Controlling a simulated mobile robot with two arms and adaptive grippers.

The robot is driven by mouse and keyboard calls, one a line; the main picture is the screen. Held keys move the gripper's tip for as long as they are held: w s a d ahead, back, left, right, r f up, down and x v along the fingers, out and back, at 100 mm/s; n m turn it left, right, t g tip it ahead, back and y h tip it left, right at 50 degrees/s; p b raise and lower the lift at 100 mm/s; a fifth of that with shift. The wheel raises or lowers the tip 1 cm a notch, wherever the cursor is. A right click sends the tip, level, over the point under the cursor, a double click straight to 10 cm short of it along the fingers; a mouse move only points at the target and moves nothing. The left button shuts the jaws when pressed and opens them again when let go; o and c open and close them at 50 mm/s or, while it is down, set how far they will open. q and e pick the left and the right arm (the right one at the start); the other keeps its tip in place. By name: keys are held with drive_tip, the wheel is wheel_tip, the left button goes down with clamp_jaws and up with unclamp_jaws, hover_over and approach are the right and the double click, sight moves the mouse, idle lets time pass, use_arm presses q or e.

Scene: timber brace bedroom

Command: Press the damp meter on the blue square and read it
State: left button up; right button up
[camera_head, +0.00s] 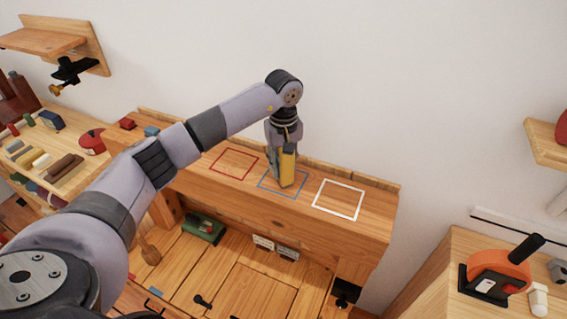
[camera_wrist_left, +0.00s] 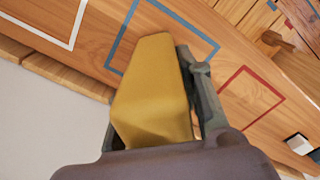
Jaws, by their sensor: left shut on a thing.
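The damp meter (camera_head: 287,168) is a yellow block held upright in my left gripper (camera_head: 281,160). The gripper points down and is shut on it. The meter's lower end is over or on the blue square (camera_head: 265,190), an outline on the wooden shelf top; I cannot tell whether it touches. In the left wrist view the yellow meter (camera_wrist_left: 155,90) fills the middle, between the fingers, with the blue outline (camera_wrist_left: 190,25) around its far end. No display shows. The right gripper is not in view.
A red outlined square (camera_head: 234,163) lies left of the blue one and a white outlined square (camera_head: 339,199) right. The wall stands close behind the shelf. A side table at left holds several small items. An orange tool (camera_head: 497,270) sits at right.

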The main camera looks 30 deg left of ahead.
use_arm(q)
drive_tip(key=shift+s+f, duration=0.15)
drive_tip(key=shift+r+p, duration=0.55)
drive_tip(key=shift+r, duration=0.4)
drive_tip(key=shift+w+r+p, duration=0.2)
drive_tip(key=shift+r+p, duration=1)
drive_tip(key=shift+r, duration=1.4)
drive_tip(key=shift+r, duration=0.1)
